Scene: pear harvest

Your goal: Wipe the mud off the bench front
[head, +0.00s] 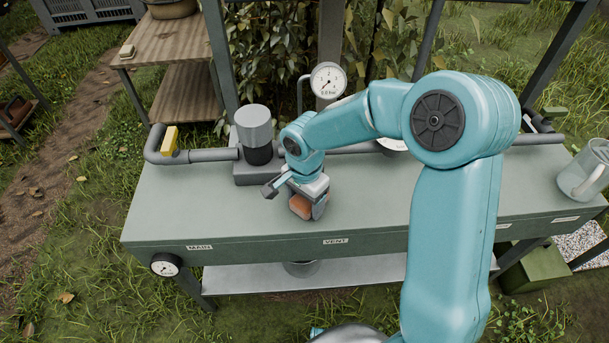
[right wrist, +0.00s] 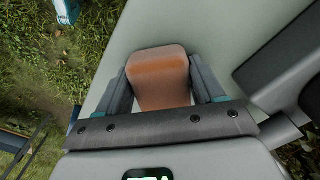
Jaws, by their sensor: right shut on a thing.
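The bench (head: 380,205) has a grey-green top and a narrow front edge (head: 265,246) with the labels MAIN and VENT. I see no clear mud on the part of the front in view; my right arm hides some of its right half. My right gripper (head: 306,200) is shut on an orange-brown sponge (head: 299,207), low over the bench top behind the front edge. In the right wrist view the sponge (right wrist: 158,72) sits between both fingers. I cannot tell if it touches the bench. My left gripper is not in view.
A grey pump-like cylinder (head: 254,125) on a pipe stands left of the gripper. A yellow-handled valve (head: 169,140) and a gauge (head: 328,80) are on the pipework. A small gauge (head: 165,264) hangs at the front left corner.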

